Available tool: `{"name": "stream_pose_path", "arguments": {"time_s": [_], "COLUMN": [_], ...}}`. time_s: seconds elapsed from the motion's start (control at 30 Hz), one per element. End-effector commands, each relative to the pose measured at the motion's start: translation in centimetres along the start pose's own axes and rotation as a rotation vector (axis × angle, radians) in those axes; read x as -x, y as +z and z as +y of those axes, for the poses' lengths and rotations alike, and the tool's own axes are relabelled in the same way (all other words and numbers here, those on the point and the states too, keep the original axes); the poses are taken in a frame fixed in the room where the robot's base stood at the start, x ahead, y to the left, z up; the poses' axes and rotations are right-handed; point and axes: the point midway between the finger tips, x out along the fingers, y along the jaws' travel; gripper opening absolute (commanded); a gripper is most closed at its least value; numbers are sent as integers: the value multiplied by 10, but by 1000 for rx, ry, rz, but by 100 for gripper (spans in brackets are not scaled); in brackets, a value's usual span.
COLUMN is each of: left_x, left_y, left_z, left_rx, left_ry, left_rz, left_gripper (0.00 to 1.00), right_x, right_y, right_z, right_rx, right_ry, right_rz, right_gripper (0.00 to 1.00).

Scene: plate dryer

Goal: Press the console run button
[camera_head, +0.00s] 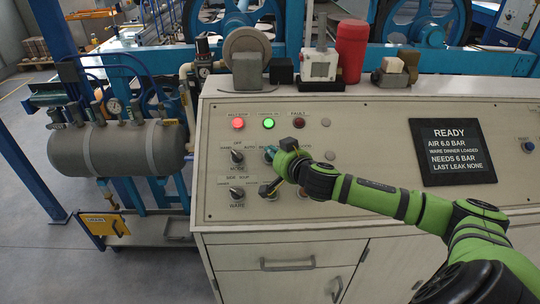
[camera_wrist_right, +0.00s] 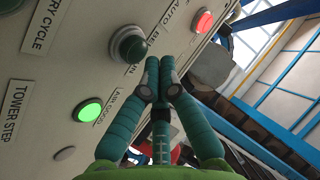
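The run button looks to be the dark green domed button in a grey collar (camera_wrist_right: 128,45) on the sloped console panel. In the wrist view it lies just left of my fingertips. In the head view a green button (camera_head: 269,153) shows partly behind my right gripper. My right gripper (camera_wrist_right: 158,62) is empty, its two teal fingers together at the tips. In the wrist view the tips appear beside the button with a small gap; I cannot tell their height above the panel. My left gripper is not in view.
The console (camera_head: 375,220) has a lit red lamp (camera_head: 238,123), a lit green lamp (camera_head: 268,123), selector knobs (camera_head: 236,157) and a screen reading READY (camera_head: 452,151). A red canister (camera_head: 351,50) and small items stand on its back ledge. A tank (camera_head: 118,148) is at left.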

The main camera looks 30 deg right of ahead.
Motion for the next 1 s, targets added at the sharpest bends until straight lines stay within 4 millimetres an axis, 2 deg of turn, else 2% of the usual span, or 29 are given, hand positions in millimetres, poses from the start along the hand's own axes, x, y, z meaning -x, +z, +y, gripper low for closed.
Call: {"name": "stream_pose_path", "arguments": {"time_s": [1.0], "left_x": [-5], "left_y": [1], "left_z": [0], "left_rx": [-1], "left_ry": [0], "left_rz": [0], "left_gripper": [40], "right_x": [-6], "right_y": [5], "right_z": [5], "right_rx": [0], "right_ry": [0], "right_rz": [0], "right_gripper": [0]}}
